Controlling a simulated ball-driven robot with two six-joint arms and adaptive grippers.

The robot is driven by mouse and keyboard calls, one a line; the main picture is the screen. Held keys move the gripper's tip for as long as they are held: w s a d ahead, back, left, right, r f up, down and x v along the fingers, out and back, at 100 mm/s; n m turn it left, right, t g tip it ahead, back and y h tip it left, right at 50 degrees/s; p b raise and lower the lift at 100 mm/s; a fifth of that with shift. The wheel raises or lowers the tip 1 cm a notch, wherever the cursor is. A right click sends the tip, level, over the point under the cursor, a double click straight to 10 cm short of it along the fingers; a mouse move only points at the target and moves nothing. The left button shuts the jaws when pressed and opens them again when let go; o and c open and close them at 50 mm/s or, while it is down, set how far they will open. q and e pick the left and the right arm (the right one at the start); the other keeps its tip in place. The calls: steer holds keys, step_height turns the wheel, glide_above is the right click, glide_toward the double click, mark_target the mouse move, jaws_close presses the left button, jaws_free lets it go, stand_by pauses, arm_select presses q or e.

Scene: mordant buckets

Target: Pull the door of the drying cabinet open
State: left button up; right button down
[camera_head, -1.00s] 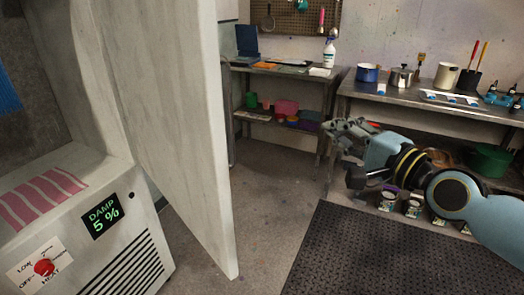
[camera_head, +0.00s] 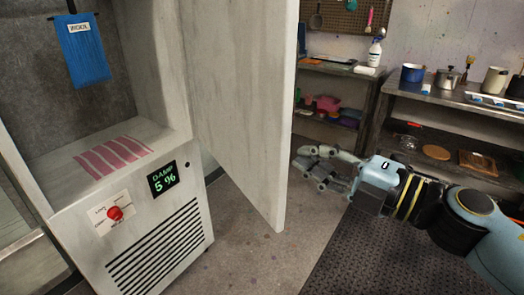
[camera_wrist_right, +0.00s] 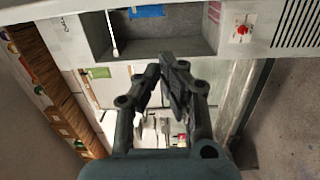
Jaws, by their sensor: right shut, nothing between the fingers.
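The drying cabinet (camera_head: 55,185) stands at the left, its inside in plain view. Its pale grey door (camera_head: 240,110) stands open, swung outward on the cabinet's right side. My right gripper (camera_head: 308,163) is just right of the door's free edge, with a small gap in the picture; I see no contact. It is shut and empty. In the right wrist view its dark fingers (camera_wrist_right: 166,68) point toward the cabinet (camera_wrist_right: 258,12), whose opening shows beyond them. The door's handle is not visible. My left gripper is not in view.
A blue cloth (camera_head: 83,50) hangs inside the cabinet, above a pink striped cloth (camera_head: 112,155). Metal tables with pots stand at the back right. A dark mat (camera_head: 375,255) lies on the floor.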

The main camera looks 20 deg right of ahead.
mark_target(277, 139)
steer(key=w+a, duration=0.1)
steer(key=w, duration=0.2)
steer(key=w+a+p, duration=0.1)
steer(key=w, duration=0.2)
steer(key=w+a+f, duration=0.1)
steer(key=w, duration=0.2)
steer(key=shift+a+p, duration=0.25)
steer(key=shift+p, duration=0.05)
steer(key=shift+d, duration=0.45)
steer(key=shift+w+a, duration=0.1)
